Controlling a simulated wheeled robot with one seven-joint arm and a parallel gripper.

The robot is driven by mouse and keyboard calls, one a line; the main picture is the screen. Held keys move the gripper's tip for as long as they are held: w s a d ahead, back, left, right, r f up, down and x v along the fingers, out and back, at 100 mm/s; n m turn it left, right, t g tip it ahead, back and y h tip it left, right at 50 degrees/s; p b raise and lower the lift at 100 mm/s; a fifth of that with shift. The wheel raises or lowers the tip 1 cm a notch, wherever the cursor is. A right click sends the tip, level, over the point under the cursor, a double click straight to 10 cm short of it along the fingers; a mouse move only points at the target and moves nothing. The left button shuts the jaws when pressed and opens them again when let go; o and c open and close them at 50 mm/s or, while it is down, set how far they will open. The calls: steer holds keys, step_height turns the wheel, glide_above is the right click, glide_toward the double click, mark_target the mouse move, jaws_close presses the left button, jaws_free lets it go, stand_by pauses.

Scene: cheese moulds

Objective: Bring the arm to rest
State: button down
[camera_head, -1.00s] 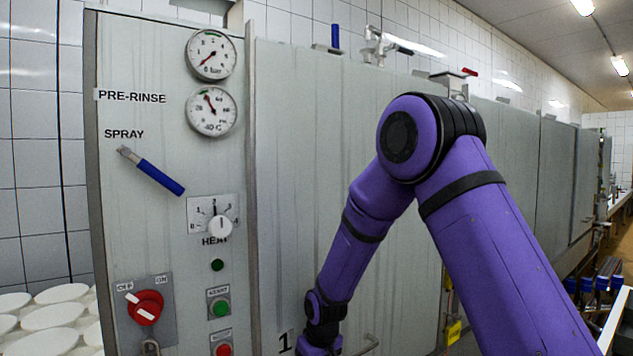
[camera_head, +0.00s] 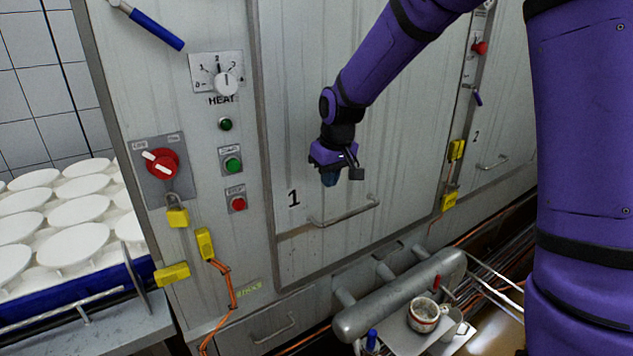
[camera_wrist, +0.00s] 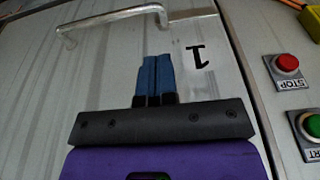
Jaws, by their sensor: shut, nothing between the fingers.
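My gripper (camera_head: 329,178) is at the end of my purple arm, in front of the metal door (camera_head: 300,120) marked 1. In the wrist view my gripper (camera_wrist: 155,62) shows its two blue fingers side by side, shut with nothing between them. The door's bar handle (camera_head: 345,212) is just below the gripper in the head view. In the wrist view the handle (camera_wrist: 112,18) lies beyond the fingertips, apart from them.
To the left is a control panel with a red rotary switch (camera_head: 161,163), a yellow padlock (camera_head: 177,217) and buttons. White discs (camera_head: 70,245) fill a rack at far left. Below the door are a grey pipe (camera_head: 395,300) and a mug (camera_head: 424,315) on a small shelf.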

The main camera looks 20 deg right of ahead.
steer(key=s+d+r+m+t, duration=0.1)
steer(key=s+d+r, duration=0.2)
steer(key=s+r, duration=0.35)
steer(key=s+d+r+m+t, duration=0.1)
steer(key=s+d+r, duration=0.2)
steer(key=s+r, duration=0.4)
steer(key=s+d, duration=0.1)
steer(key=s, duration=0.8)
steer(key=s+d+r+m+t, duration=0.1)
steer(key=s+d, duration=0.1)
steer(key=s, duration=0.7)
steer(key=shift+s+d+r+m+h, duration=0.2)
steer(key=shift+s+r+m+h, duration=0.1)
steer(key=shift+h, duration=0.1)
